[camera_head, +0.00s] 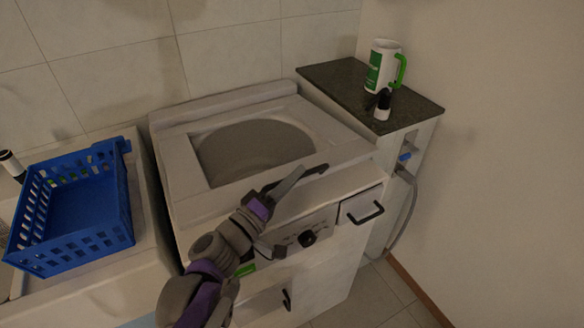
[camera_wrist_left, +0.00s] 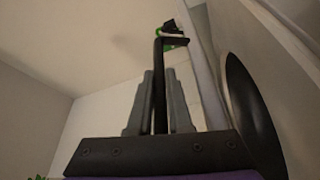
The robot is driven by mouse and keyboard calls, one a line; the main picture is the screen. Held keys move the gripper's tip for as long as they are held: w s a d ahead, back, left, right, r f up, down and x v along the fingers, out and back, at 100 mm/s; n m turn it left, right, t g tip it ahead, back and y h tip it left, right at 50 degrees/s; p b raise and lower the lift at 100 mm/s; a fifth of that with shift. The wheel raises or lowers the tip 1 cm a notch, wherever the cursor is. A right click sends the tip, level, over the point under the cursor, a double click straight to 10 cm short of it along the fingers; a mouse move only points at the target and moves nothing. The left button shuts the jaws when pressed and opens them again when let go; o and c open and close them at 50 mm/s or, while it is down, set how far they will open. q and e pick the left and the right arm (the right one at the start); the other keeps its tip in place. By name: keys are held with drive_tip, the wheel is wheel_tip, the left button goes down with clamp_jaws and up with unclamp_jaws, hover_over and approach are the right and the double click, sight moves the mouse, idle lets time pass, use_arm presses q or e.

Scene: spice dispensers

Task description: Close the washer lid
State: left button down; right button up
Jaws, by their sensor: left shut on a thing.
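The white top-loading washer (camera_head: 330,215) stands in the middle of the head view. Its lid (camera_head: 335,155) has a large grey round window (camera_head: 250,148) and lies flat or nearly flat over the top; I cannot tell whether a gap is left. A black handle (camera_head: 318,169) sits at the lid's front edge. My left gripper (camera_head: 288,184) reaches it from the front. In the left wrist view my left gripper (camera_wrist_left: 159,100) has its grey fingers shut on the black handle bar (camera_wrist_left: 159,70). A pale panel with a dark round window (camera_wrist_left: 250,115) is close beside it. My right gripper is not in view.
A blue basket (camera_head: 85,200) stands on the white counter to the left. A dark-topped cabinet (camera_head: 340,80) at the right holds a white and green mug (camera_head: 382,68) and a small dark-and-white bottle (camera_head: 382,108). The washer's front has a knob (camera_head: 307,238) and a drawer handle (camera_head: 366,213).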

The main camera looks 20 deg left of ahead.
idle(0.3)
use_arm(q)
drive_tip(key=c, duration=0.8)
unclamp_jaws()
drive_tip(key=shift+c, duration=0.2)
drive_tip(key=p+v, duration=0.1)
drive_tip(key=v, duration=0.9)
drive_tip(key=shift+s+p, duration=0.3)
drive_tip(key=shift+s, duration=0.05)
drive_tip(key=shift+a+f, duration=0.1)
